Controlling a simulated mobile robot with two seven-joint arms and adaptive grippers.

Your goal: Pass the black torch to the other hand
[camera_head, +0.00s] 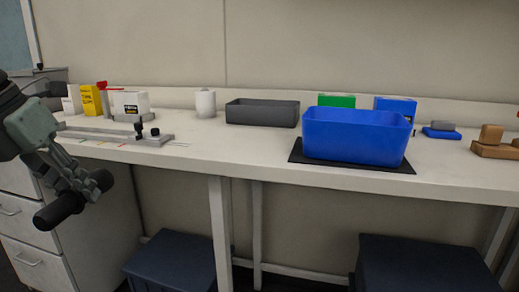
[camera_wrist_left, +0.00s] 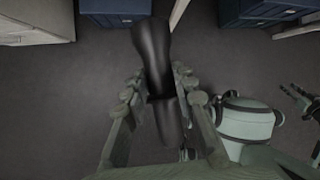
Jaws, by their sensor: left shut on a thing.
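The black torch (camera_head: 60,210) is held in my left gripper (camera_head: 82,190) at the left of the head view, in front of the bench and below its top. The torch lies tilted, with one end down to the left and the other up to the right. In the left wrist view the torch (camera_wrist_left: 153,50) runs between the two fingers of the left gripper (camera_wrist_left: 160,95), with its wider end pointing away. The fingers are shut on it and hide part of its sides. At the right edge of the wrist view a dark finger-like part may be my right gripper; its state is unclear.
The bench top (camera_head: 210,147) carries a blue bin (camera_head: 355,135) on a black mat, a dark grey tray (camera_head: 262,113), a white cup (camera_head: 205,103) and several small boxes. White drawers (camera_head: 25,225) stand below left. Dark blue crates (camera_head: 170,265) sit beneath the bench.

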